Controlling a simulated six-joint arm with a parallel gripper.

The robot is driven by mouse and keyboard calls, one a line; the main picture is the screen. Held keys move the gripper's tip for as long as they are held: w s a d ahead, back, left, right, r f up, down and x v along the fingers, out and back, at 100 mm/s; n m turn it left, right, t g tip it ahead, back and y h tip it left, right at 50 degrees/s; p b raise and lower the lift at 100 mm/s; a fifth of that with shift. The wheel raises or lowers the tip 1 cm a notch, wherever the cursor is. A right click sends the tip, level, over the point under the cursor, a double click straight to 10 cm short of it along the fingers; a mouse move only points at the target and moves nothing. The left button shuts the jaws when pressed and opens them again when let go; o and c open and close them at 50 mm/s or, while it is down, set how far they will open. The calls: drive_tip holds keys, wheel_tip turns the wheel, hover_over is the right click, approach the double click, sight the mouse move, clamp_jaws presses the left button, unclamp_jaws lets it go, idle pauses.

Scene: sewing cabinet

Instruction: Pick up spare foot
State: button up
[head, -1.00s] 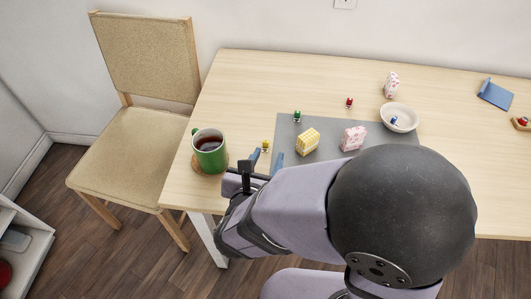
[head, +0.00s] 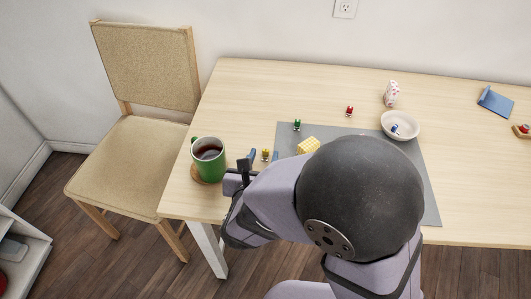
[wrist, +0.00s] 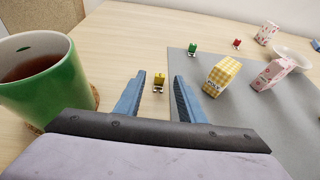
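Small foot-like pieces with coloured tops are in view; the frames do not label which is the spare one. A yellow-topped piece (wrist: 158,82) stands on the bare wood left of the grey mat (head: 430,205); it also shows in the head view (head: 265,154). My gripper (wrist: 158,77) is open, its blue fingers spread either side of the line to the yellow piece, which is apart from them. A green piece (head: 297,125) stands on the mat's far left edge, and a red piece (head: 349,111) stands behind the mat. A blue piece (head: 395,129) is in the white bowl (head: 411,136).
A green mug (wrist: 45,85) of dark liquid stands on a round coaster close left of my gripper. A yellow checked box (wrist: 221,76) and a pink box (wrist: 272,74) stand on the mat to the right. A spotted carton (head: 391,94) stands farther back.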

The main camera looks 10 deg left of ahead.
drive_tip(key=shift+x, duration=1.1)
clamp_jaws()
drive_tip(key=shift+r, duration=0.15)
wheel_tip(320, 180, up, 10)
drive_tip(key=p, duration=0.2)
